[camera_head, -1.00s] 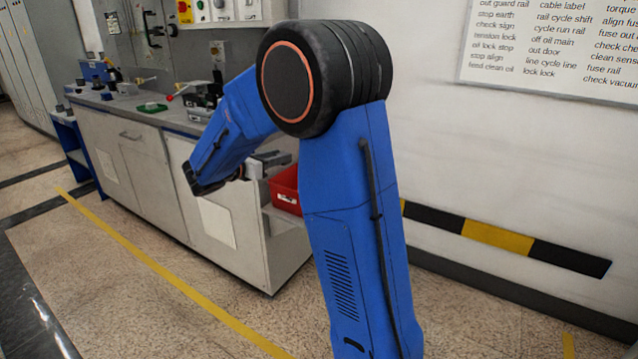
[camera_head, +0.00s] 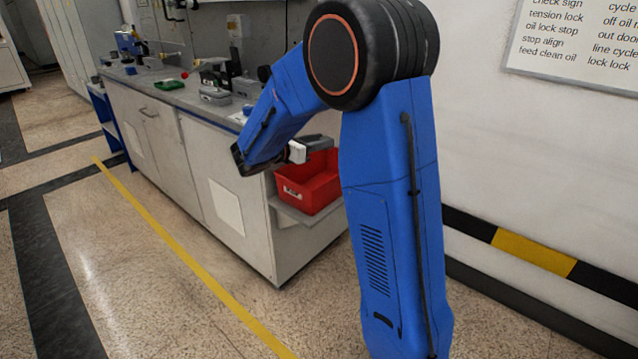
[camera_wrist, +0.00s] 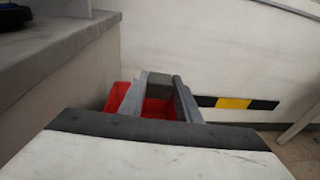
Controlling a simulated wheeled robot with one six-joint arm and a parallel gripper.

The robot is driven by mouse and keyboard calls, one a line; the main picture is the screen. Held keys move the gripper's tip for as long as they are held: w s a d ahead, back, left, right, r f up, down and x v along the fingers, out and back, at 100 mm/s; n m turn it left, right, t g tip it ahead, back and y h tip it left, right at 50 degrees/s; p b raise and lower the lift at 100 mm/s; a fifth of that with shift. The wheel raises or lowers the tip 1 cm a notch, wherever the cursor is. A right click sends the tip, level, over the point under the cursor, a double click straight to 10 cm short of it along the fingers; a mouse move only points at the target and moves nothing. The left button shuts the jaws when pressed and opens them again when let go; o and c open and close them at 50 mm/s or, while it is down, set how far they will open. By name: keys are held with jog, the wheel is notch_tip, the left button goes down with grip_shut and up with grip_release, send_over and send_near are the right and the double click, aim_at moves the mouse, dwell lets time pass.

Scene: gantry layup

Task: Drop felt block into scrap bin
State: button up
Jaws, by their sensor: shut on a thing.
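The scrap bin is a red open-topped box (camera_head: 318,184) on a low shelf at the end of the workbench in the head view. It also shows behind and below the fingers in the wrist view (camera_wrist: 116,94). My gripper (camera_head: 318,143) is in front of and over the bin's upper part in the head view. In the wrist view my gripper (camera_wrist: 158,84) is shut on a grey-green felt block (camera_wrist: 159,79), held between its two grey fingers. The block cannot be made out in the head view. The gap between block and bin is hard to judge.
The grey workbench (camera_head: 160,95) runs along the left, with a green tray (camera_head: 169,85) and several fixtures on top. Its end stands close beside the bin. A white wall with a striped band (camera_head: 535,252) is on the right. Speckled floor lies open in front.

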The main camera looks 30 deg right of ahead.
jog(key=shift+f, duration=1.25)
jog(key=o, duration=1.1)
jog(key=shift+a, duration=0.15)
jog(key=v, duration=1.7)
jog(key=shift+a, duration=0.1)
